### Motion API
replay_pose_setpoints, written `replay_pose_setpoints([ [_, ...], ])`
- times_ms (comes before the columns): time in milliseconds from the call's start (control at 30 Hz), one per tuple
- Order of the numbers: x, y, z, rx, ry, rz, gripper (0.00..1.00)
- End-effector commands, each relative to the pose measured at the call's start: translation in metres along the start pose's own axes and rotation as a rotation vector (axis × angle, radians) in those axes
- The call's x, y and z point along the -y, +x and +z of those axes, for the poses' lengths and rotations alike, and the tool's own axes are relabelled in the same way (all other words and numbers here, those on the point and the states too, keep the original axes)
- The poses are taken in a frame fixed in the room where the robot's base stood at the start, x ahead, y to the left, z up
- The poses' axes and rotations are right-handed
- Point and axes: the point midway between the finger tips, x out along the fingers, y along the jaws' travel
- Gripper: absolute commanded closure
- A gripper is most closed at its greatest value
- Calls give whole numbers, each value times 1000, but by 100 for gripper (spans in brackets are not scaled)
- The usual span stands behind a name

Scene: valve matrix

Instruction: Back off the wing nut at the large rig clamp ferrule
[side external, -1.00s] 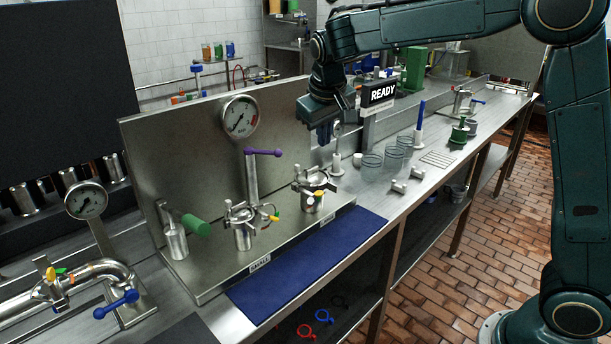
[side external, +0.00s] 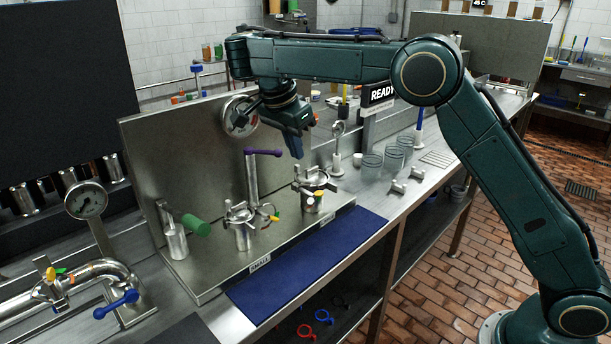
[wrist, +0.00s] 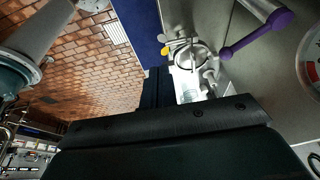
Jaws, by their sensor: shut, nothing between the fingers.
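Two steel clamp ferrules stand on the rig tray in the side view. The left clamp (side external: 241,226) has yellow, green and orange small parts at its right. The right clamp (side external: 311,191) has yellow and red small parts at its front. I cannot tell which is the large one, and no wing nut shows clearly. My gripper (side external: 298,155) is shut and empty, pointing down in the air above the right clamp, apart from it. In the wrist view my dark fingers (wrist: 156,88) lie beside one clamp (wrist: 190,62), partly hiding what is below.
A purple-handled lever (side external: 263,152) rises between the clamps, and a round gauge (side external: 239,117) is on the steel back panel (side external: 165,140). A green-handled fitting (side external: 195,224) stands at left. A blue mat (side external: 305,262) lies clear in front. Clear beakers (side external: 372,166) stand to the right.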

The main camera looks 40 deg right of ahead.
Motion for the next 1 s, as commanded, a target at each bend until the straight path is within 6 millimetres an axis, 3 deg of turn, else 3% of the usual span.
replay_pose_setpoints([
  [467,1,3,-2,-4,0,0,100],
  [1000,1,21,-2,-5,0,4,100],
])
